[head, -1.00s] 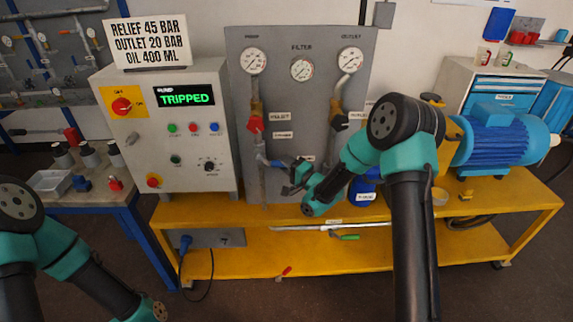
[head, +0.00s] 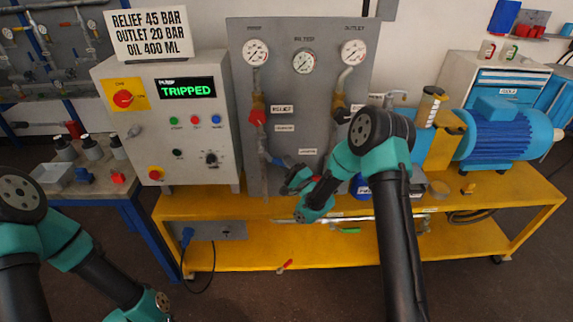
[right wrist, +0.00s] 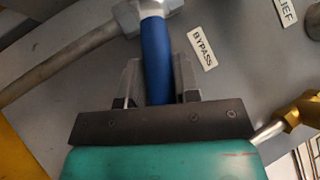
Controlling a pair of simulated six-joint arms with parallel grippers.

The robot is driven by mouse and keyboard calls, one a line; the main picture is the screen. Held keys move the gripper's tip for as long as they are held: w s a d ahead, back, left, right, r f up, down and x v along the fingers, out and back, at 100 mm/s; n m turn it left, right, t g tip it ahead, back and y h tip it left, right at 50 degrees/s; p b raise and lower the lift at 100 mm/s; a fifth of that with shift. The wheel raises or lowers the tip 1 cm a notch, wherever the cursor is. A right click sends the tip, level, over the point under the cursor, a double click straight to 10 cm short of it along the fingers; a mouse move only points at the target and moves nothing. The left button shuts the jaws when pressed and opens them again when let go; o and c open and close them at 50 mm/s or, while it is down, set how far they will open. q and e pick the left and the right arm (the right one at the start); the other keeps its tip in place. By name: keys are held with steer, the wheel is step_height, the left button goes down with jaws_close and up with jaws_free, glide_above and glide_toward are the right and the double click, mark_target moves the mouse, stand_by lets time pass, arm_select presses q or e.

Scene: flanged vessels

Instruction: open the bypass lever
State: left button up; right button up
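The bypass lever (head: 277,160) is a blue handle on the grey panel's left pipe, below the red relief handle. In the right wrist view the blue lever (right wrist: 156,60) runs between my gripper's two fingers, beside a BYPASS label (right wrist: 202,48). My right gripper (head: 291,177) is at the lever's free end. Part of the lever is hidden by the gripper in the head view. My left arm is at the lower left, with its gripper out of view.
The control box (head: 172,125) with a green TRIPPED display stands left of the panel (head: 240,180). A red relief handle (head: 257,117) is just above the lever. A blue motor (head: 500,138) sits at the right on the yellow bench (head: 250,205). A red-handled item (head: 284,266) lies low in front.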

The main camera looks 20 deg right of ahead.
steer(key=o, duration=0.4)
steer(key=v, duration=1.7)
steer(key=shift+s, duration=0.25)
steer(key=shift+c, duration=0.3)
